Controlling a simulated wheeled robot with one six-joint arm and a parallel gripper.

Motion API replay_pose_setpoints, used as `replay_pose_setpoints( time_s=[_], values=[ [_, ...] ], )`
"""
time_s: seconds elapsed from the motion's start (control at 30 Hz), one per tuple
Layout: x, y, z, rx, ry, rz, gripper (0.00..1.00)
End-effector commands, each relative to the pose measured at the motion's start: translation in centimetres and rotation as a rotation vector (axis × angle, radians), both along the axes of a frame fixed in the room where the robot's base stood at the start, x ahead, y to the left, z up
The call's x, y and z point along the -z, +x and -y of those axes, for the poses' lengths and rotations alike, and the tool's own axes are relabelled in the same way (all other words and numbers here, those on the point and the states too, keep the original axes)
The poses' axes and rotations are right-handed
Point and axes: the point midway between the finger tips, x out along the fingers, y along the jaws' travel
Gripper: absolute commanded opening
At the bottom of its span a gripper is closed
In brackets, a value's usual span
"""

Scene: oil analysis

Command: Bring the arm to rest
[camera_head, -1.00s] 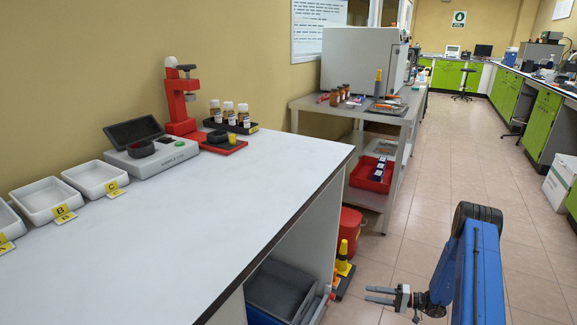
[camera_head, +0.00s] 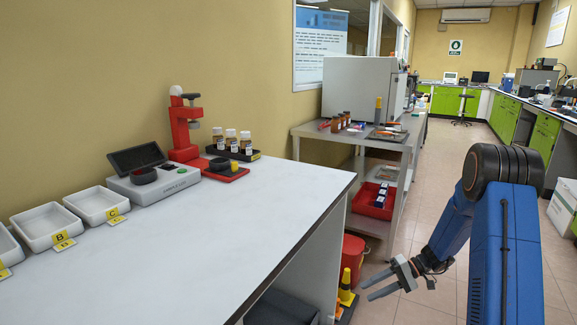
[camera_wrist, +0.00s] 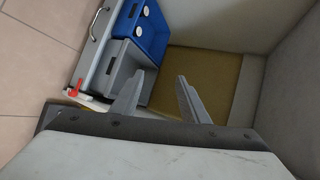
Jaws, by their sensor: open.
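My gripper (camera_head: 377,284) is open and empty in the head view. It hangs in the air to the right of the white bench (camera_head: 250,215), past its end and below the level of its top. My blue arm folds down to it from the right. In the wrist view my gripper's two grey fingers (camera_wrist: 158,98) stand apart with nothing between them.
The bench carries white trays (camera_head: 47,225), a grey instrument (camera_head: 150,180), a red press (camera_head: 186,135) and several brown bottles (camera_head: 231,140). A grey shelf cart (camera_head: 350,132) stands beyond the bench. A yellow-and-black object (camera_head: 346,287) is near the gripper. The tiled aisle (camera_head: 435,150) is open.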

Motion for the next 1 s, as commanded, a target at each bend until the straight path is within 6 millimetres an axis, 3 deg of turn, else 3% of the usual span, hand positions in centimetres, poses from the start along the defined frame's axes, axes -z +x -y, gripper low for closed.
replay_pose_setpoints(
  time_s=[0.1, 0.4, 1.0],
  values=[
    [-3.0, -1.6, -0.9, -0.031, -0.06, 0.001, 0.41],
    [-8.9, -6.1, -2.5, -0.081, -0.22, 0.006, 0.41],
    [-18.0, -16.4, -4.0, -0.098, -0.547, 0.076, 0.41]
  ],
)
